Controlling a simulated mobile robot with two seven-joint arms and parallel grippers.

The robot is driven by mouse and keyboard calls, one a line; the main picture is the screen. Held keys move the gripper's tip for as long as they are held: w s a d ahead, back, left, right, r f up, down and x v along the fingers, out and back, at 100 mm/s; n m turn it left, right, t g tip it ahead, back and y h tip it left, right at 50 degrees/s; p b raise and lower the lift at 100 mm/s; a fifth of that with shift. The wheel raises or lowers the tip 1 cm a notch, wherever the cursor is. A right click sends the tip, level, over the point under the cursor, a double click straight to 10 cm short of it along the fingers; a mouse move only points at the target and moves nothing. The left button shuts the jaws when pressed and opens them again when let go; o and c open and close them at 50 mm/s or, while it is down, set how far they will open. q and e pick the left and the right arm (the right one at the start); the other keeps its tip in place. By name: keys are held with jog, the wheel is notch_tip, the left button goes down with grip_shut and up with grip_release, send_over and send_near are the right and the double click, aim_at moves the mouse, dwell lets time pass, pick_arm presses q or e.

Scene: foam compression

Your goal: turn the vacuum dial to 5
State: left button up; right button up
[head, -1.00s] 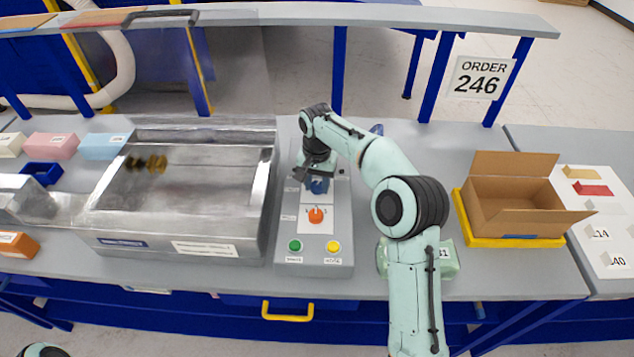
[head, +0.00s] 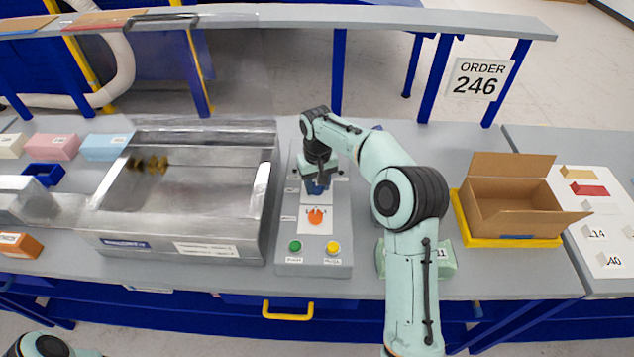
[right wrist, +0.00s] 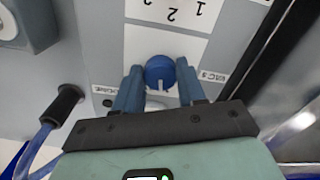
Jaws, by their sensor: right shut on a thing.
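The control box (head: 286,240) stands in the middle of the table. My right gripper (head: 318,186) is over its upper part. In the right wrist view, the gripper (right wrist: 159,80) has its two blue fingers on either side of a round blue dial (right wrist: 160,70), shut on it. A pale pointer mark on the dial points toward the gripper's body. A white scale plate (right wrist: 165,42) with upside-down numbers such as 1 and 2 lies beyond the dial; the other numbers are out of frame. The head view hides most of the dial. My left gripper is not in view.
An orange dial (head: 315,217), a green button (head: 295,246) and a yellow button (head: 333,248) are nearer the front of the box. A metal chamber (head: 260,215) stands left. An open carton (head: 515,205) on a yellow tray (head: 465,228) stands right. A blue cable (right wrist: 45,135) shows nearby.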

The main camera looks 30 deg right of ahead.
aim_at(318, 186)
jog(key=n, duration=0.4)
jog(key=shift+n, duration=0.4)
jog(key=n, duration=0.4)
jog(key=shift+d+n, duration=0.1)
jog(key=shift+n, duration=0.2)
jog(key=o, duration=1.1)
jog(key=shift+r, duration=0.1)
notch_tip(318, 186, up, 13)
jog(key=shift+r, duration=0.15)
